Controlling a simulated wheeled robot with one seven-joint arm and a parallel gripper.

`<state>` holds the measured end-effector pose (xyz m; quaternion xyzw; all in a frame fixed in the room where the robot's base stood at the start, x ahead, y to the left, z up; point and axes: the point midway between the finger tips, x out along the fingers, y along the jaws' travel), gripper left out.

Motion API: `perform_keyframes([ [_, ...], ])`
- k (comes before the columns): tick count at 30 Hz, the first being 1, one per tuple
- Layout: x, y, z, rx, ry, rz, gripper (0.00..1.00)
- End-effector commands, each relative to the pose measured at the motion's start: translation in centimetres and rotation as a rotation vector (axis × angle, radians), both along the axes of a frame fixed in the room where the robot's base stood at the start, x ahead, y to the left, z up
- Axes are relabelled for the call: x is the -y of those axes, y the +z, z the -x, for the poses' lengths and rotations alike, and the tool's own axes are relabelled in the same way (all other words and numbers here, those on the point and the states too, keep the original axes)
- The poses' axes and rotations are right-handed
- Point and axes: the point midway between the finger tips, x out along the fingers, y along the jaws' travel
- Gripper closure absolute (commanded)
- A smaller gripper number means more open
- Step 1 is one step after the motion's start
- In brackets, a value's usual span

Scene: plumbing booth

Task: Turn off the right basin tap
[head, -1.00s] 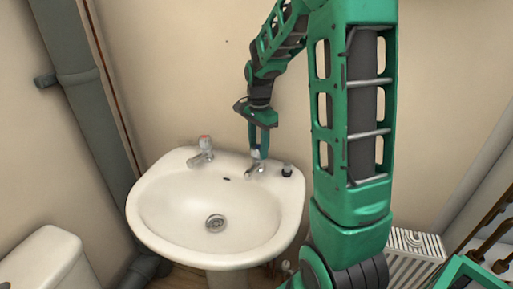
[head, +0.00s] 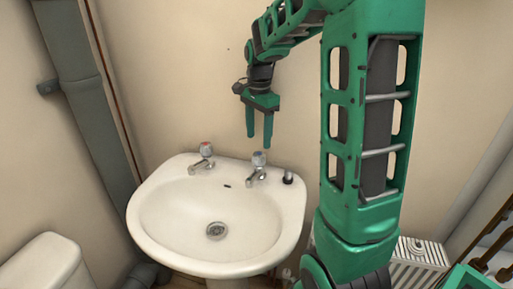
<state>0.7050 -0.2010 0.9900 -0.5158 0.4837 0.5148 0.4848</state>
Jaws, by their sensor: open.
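The right basin tap (head: 257,168) stands on the back right of the white basin (head: 150,226). It has a chrome body and a clear head with a blue top. My gripper (head: 259,146) is open and empty, pointing down with its two green fingers apart just above the tap head. The fingertips look clear of the tap, though the exact gap is hard to tell. I cannot tell whether water runs from the spout; no stream is visible.
The left tap (head: 203,158), with a red top, stands on the basin's back left. A small dark-topped fitting (head: 288,177) sits right of the right tap. A grey pipe (head: 92,120) runs down the left wall. A radiator (head: 422,255) is at lower right.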

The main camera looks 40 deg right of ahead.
Motion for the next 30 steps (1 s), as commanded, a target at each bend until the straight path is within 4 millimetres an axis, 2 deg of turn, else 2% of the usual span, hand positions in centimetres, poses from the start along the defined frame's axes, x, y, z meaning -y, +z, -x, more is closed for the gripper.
perform_keyframes([
  [3,0.0,1.8,-0.1,0.003,0.001,0.001,0.44],
  [9,-0.1,3.1,-0.1,0.001,0.001,0.000,0.44],
  [30,-0.1,3.2,-0.1,0.000,0.002,0.000,0.44],
])
